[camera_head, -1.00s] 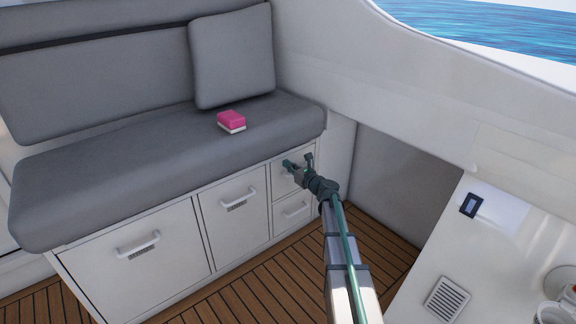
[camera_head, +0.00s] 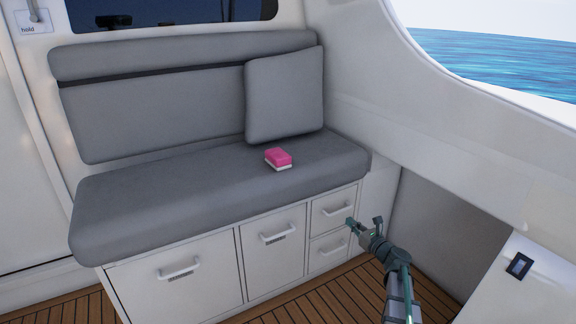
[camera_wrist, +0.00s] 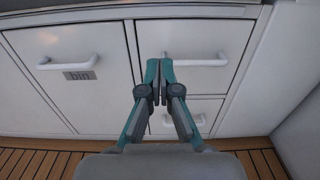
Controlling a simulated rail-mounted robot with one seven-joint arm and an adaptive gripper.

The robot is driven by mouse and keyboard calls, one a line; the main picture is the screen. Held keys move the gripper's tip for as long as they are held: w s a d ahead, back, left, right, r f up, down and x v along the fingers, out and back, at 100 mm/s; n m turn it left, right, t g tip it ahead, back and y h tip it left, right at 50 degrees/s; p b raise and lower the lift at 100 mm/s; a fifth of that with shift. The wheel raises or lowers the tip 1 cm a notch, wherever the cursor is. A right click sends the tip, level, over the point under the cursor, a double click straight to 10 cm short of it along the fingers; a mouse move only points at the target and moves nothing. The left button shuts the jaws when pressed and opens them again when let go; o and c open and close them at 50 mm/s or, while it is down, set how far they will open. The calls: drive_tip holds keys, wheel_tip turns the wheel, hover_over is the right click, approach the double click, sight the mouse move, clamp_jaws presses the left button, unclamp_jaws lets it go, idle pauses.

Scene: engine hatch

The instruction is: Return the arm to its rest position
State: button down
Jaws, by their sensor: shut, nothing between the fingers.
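My gripper (camera_head: 351,222) is in front of the small drawers at the right end of the bench in the head view. In the wrist view my gripper (camera_wrist: 159,98) has its two teal and grey fingers together, with nothing between them. Beyond the fingertips are the upper small drawer (camera_wrist: 212,40) with a white handle (camera_wrist: 194,61) and a lower drawer handle (camera_wrist: 186,121). I cannot tell the exact gap between the fingers and the drawer front. Both small drawers look closed.
A door labelled "bin" (camera_wrist: 78,97) is left of the drawers. A white counter (camera_head: 545,285) stands at the right. Wooden floor (camera_head: 290,314) lies below.

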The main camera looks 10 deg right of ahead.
drive_tip(key=s+a+f+n+g+y, duration=0.1)
drive_tip(key=s+a+f+n+g, duration=0.6)
drive_tip(key=s, duration=0.3)
drive_tip(key=s+a+f+n+g+y, duration=0.1)
drive_tip(key=s+a+f+n+g, duration=0.55)
drive_tip(key=s+n, duration=0.3)
drive_tip(key=s+a+f+n+g+y, duration=0.1)
drive_tip(key=s+a+f+n+g, duration=0.6)
drive_tip(key=s, duration=0.4)
drive_tip(key=s+a+n+g+h, duration=0.3)
drive_tip(key=s+n+g+h, duration=0.55)
drive_tip(key=s, duration=1.05)
drive_tip(key=s+r+t+p, duration=0.2)
drive_tip(key=r+p, duration=0.5)
drive_tip(key=p, duration=1)
drive_tip(key=s+r+t+p, duration=0.3)
drive_tip(key=r+p, duration=0.5)
drive_tip(key=p, duration=1)
drive_tip(key=shift+s+a+r, duration=0.15)
drive_tip(key=shift+s+a, duration=0.1)
drive_tip(key=shift+s, duration=0.4)
